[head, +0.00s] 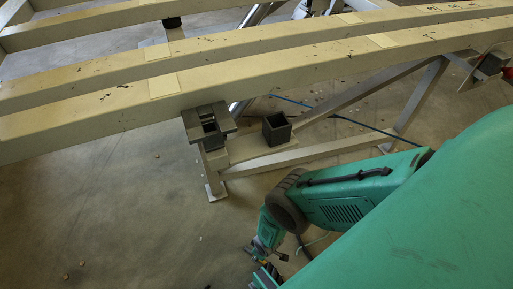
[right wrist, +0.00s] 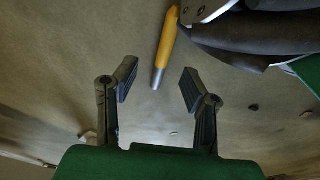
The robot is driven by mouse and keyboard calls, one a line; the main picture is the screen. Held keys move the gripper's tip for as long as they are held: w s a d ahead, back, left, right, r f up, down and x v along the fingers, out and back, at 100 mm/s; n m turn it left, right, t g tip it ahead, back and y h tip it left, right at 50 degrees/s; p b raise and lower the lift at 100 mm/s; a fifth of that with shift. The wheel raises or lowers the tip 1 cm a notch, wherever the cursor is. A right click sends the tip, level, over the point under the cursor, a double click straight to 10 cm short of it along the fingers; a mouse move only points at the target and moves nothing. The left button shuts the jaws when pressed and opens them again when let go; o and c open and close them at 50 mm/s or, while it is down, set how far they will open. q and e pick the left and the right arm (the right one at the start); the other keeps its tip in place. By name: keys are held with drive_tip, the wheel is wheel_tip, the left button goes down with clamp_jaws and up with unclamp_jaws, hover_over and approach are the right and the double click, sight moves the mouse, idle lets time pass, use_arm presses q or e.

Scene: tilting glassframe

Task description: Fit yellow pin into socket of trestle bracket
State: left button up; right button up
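The trestle bracket (head: 210,130) is a grey metal piece with a dark square socket, at the top of a trestle leg below the near beam in the head view. The yellow pin (right wrist: 166,45) has a yellow-orange body and a bare metal tip. In the right wrist view it lies beyond the open fingers, its tip pointing down toward the gap. I cannot tell what supports its upper end. My right gripper (right wrist: 158,85) is open and empty. In the head view it is small at the bottom edge (head: 266,262), below the trestle and partly cut off. My left gripper is not identifiable.
Long pale beams (head: 250,65) cross above the trestle. A dark open box (head: 277,129) stands on the trestle ledge right of the bracket. A diagonal brace (head: 290,157) runs right. The concrete floor (head: 110,220) is mostly clear at left, with small scattered bits.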

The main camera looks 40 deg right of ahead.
drive_tip(key=f+b, duration=0.2)
drive_tip(key=f, duration=0.1)
drive_tip(key=a+f+b, duration=0.1)
drive_tip(key=f+b, duration=0.1)
drive_tip(key=shift+w, duration=0.4)
drive_tip(key=shift+d, duration=0.1)
clamp_jaws()
